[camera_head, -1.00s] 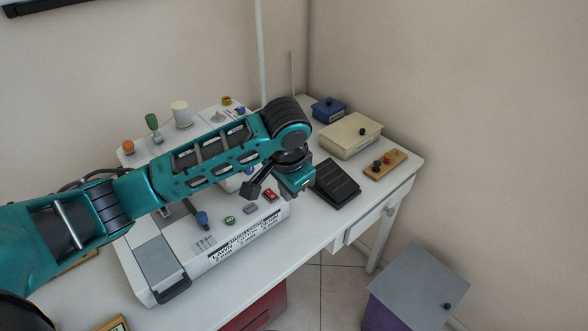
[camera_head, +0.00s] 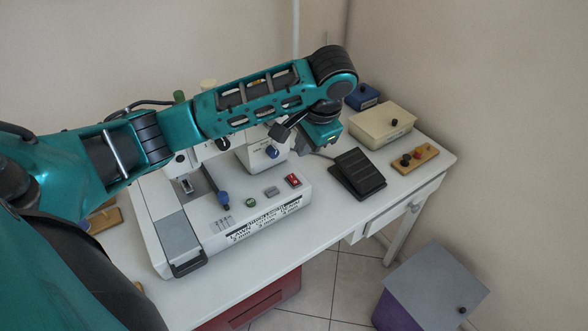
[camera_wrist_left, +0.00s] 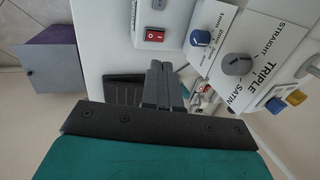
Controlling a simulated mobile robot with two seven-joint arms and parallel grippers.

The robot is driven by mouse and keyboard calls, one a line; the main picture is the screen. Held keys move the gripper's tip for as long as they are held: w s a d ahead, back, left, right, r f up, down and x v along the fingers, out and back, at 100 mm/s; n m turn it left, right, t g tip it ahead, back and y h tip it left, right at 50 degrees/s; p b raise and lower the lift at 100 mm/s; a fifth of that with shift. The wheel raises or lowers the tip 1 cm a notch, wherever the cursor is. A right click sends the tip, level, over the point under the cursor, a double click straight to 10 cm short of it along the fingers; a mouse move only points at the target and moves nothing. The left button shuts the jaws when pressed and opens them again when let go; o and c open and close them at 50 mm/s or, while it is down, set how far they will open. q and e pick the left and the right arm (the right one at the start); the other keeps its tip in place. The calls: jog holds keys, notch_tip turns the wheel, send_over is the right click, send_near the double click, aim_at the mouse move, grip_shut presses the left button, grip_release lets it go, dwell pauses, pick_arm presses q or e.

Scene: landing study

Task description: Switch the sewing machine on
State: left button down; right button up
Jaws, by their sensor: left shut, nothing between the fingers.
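The white sewing machine (camera_head: 215,240) stands on the white table, partly hidden behind my left arm. A red rocker switch (camera_head: 293,181) sits on its base at the right end, beside a grey button (camera_head: 271,191). The switch also shows in the left wrist view (camera_wrist_left: 155,36), in a dark frame; I cannot tell its position. My left gripper (camera_head: 326,147) is above and behind the switch, to its right, apart from it. Its fingers (camera_wrist_left: 161,68) are shut and empty in the left wrist view. My right gripper is not in view.
A black foot pedal (camera_head: 357,174) lies right of the machine. A cream box (camera_head: 380,127), a blue box (camera_head: 362,96) and a wooden board with knobs (camera_head: 414,159) are beyond it. A grey-lidded purple bin (camera_head: 437,283) stands on the floor.

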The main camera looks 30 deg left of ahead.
aim_at(292, 176)
pick_arm(q)
jog(key=x, duration=1.1)
jog(key=shift+a+f, duration=0.1)
jog(key=shift+f, duration=0.05)
jog(key=shift+w, duration=0.1)
